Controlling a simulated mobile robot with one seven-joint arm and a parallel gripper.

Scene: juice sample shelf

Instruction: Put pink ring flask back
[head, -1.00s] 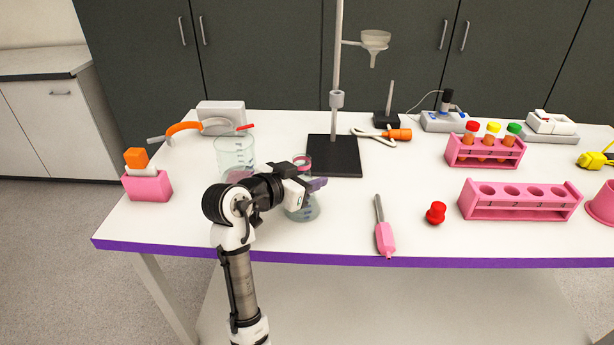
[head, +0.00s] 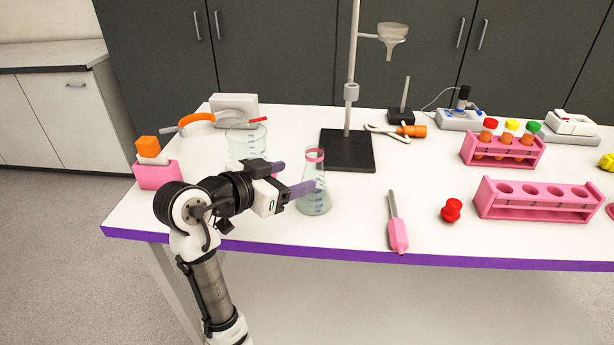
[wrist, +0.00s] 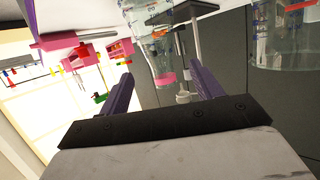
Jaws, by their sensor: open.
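The pink ring flask (head: 315,199) is a clear conical glass flask with a pink ring around its neck. It stands upright on the white table, in front of the black stand base. My gripper (head: 297,180) is open just left of the flask, and its near purple finger reaches to the flask's side in the head view. In the wrist view the flask (wrist: 142,40) shows ahead between the two open fingers of my gripper (wrist: 161,82), with nothing held. I cannot tell whether a finger touches the glass.
A large glass beaker (head: 243,143) stands behind my gripper. The stand's black base (head: 347,151) lies behind the flask. A pink-handled tool (head: 397,235), a red stopper (head: 451,210) and an empty pink rack (head: 537,203) are to the right. The purple table edge (head: 350,254) is in front.

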